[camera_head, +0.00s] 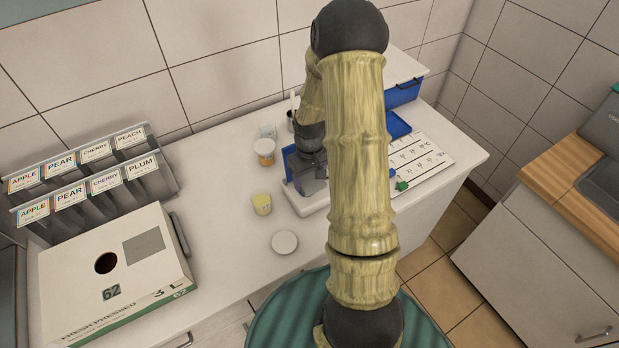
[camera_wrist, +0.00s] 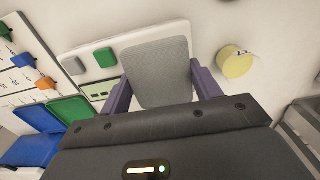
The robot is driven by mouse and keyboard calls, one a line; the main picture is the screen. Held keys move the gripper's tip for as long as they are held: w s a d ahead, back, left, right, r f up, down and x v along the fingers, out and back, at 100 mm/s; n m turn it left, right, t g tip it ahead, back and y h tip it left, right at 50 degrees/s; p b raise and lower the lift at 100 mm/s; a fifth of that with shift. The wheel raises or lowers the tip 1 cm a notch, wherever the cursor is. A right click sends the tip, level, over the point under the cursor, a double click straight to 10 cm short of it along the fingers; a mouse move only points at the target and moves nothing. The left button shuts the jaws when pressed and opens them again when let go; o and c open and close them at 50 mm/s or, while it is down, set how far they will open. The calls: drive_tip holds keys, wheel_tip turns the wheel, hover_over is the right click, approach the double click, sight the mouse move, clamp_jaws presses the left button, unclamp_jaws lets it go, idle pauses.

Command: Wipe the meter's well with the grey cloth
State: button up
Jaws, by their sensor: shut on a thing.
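The grey cloth (camera_wrist: 158,70) is a flat, rounded grey pad between the two purple fingers of my gripper (camera_wrist: 160,88) in the wrist view. My gripper is shut on it. The meter (camera_wrist: 178,32) is a white slab under the cloth, with a green button, a grey button and a small display at one end. Its well is not visible; the cloth and gripper cover that part. In the head view my gripper (camera_head: 312,180) is low over the white meter (camera_head: 313,207), and my arm hides much of it. I cannot tell whether the cloth touches the meter.
A yellow cup (camera_head: 262,204), a white round lid (camera_head: 284,243) and an orange-banded tub (camera_head: 264,151) stand left of the meter. A marked white board (camera_head: 425,165) with coloured clips lies right. A carton (camera_head: 115,275) and labelled racks (camera_head: 95,180) fill the left. Blue bins (camera_head: 403,93) stand behind.

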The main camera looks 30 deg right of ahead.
sight(310, 178)
drive_tip(key=shift+r+p, duration=0.95)
drive_tip(key=shift+r, duration=0.55)
drive_tip(key=shift+w+a+f, duration=0.1)
drive_tip(key=shift+a+f, duration=0.05)
drive_tip(key=shift+f, duration=0.05)
